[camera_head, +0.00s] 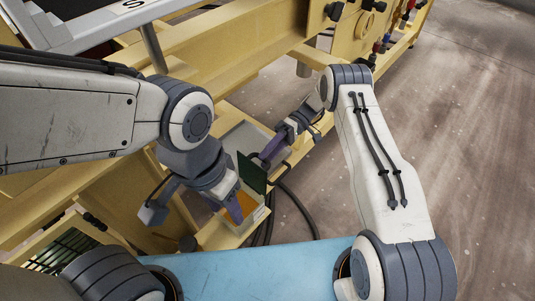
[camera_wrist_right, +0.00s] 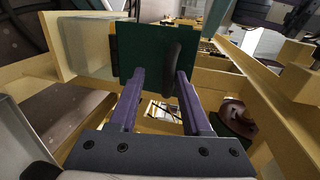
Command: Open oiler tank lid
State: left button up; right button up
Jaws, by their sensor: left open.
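The oiler tank (camera_head: 260,219) is a pale box on the yellow frame, with an orange interior showing. Its dark green lid (camera_head: 252,173) stands tilted up near vertical. In the right wrist view the lid (camera_wrist_right: 143,48) has a dark curved handle (camera_wrist_right: 173,62). My right gripper (camera_head: 268,152) is at the far side of the lid. Its fingers (camera_wrist_right: 160,85) are apart, with the handle near the right fingertip; contact is unclear. My left gripper (camera_head: 234,210) is open, fingers pointing down at the tank's opening on the near side of the lid. Its fingertips are partly hidden.
Yellow machine beams (camera_head: 235,45) run behind and left of the tank. Black hoses (camera_head: 295,205) hang just right of it. A light blue surface (camera_head: 250,275) lies in front. Open floor (camera_head: 470,120) is at the right.

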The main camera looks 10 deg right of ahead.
jog(key=shift+r, duration=0.1)
jog(key=s+d+r+p, duration=0.6)
jog(key=d+r, duration=0.3)
jog(key=r, duration=0.2)
jog(key=shift+s+d, duration=0.3)
jog(key=shift+s, duration=0.1)
jog(key=shift+f, duration=0.1)
